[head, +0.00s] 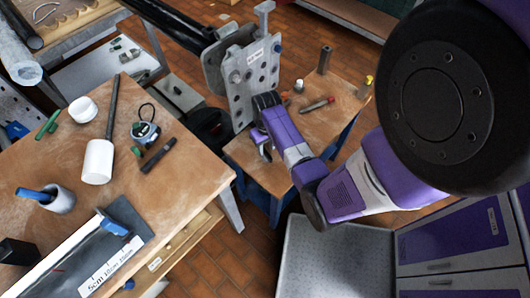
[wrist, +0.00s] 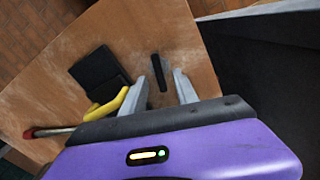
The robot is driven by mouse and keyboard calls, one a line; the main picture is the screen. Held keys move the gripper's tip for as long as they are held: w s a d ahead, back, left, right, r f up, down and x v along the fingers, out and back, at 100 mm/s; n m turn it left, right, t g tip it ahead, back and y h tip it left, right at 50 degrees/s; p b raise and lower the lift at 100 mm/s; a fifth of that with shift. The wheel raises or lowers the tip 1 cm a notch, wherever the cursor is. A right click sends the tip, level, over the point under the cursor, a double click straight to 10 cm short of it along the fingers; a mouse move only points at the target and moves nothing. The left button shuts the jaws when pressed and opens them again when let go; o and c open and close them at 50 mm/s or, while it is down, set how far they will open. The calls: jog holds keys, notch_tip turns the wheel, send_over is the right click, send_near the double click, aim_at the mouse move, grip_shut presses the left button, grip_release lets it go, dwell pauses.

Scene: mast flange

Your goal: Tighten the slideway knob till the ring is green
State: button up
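In the head view, a long grey rail with a centimetre scale (head: 97,279) lies at the front left, with a blue handle or knob (head: 112,222) on its upper part. A grey flange plate with holes (head: 262,72) stands upright at the centre, with a small blue knob (head: 278,48) at its right edge. I cannot tell which of these is the slideway knob, and no coloured ring can be made out. My gripper (wrist: 153,82) is open and empty in the wrist view, its two grey fingers apart above a wooden tabletop. In the head view my arm hides most of it beside the plate.
In the wrist view a black block (wrist: 100,72) and a yellow piece (wrist: 108,106) are near the left finger. The left bench (head: 190,183) holds several tools.

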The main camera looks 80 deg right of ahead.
aim_at(267, 152)
jog(key=shift+f, duration=1.6)
notch_tip(267, 152, down, 2)
jog(key=shift+f+b, duration=0.25)
jog(key=shift+b, duration=0.55)
jog(key=shift+r, duration=0.2)
jog(key=c, duration=0.4)
grip_shut()
